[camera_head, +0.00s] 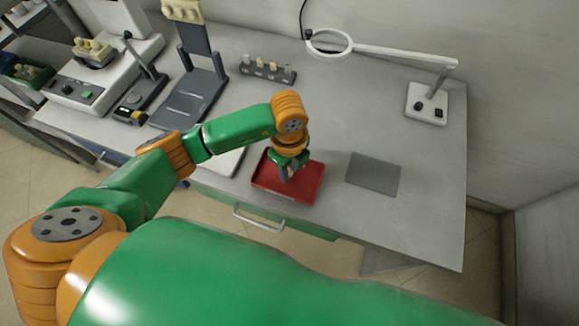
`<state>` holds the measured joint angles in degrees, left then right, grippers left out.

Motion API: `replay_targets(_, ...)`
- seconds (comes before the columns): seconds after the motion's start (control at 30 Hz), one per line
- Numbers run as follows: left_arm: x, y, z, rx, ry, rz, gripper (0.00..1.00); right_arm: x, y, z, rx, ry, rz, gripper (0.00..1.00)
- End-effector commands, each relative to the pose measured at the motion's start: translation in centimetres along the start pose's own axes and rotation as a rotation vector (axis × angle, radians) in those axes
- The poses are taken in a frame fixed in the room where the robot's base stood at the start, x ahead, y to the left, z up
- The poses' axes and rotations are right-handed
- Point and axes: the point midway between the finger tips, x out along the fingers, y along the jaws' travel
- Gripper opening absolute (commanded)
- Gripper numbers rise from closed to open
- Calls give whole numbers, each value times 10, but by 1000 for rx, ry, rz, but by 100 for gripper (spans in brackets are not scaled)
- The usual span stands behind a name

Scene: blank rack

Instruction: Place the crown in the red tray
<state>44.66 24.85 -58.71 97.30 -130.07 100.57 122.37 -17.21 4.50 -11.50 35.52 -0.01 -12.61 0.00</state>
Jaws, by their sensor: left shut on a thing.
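The red tray (314,188) lies flat near the front edge of the grey bench, at the middle of the head view. My left gripper (285,178) points down over the left part of the tray, with its fingers close together. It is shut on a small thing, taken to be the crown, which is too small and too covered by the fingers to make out. I cannot tell whether the fingertips touch the tray floor. My right gripper is not in view.
A grey flat plate (373,174) lies right of the tray. A dark rack (267,75) with several small pieces stands behind. A ring lamp (426,104) stands at the back right. Devices (188,98) fill the left.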

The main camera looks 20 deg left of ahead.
Motion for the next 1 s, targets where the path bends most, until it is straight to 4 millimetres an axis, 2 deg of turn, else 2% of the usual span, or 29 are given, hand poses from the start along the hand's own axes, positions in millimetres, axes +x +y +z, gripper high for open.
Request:
replay_targets(0.4,11,0,0,0,1,-2,0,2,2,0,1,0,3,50)
replay_targets(0.43,10,0,0,0,1,-2,39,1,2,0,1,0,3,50)
replay_targets(0.5,9,0,0,0,1,-2,58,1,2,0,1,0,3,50)
replay_targets(0.53,9,0,0,0,1,-2,61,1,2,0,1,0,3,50)
replay_targets(0.8,8,0,0,0,1,-2,61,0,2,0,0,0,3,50)
replay_targets(0.93,-4,-1,0,0,2,-4,61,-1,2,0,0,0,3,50)
replay_targets(1.0,-19,-1,0,1,1,-6,61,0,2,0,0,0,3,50)
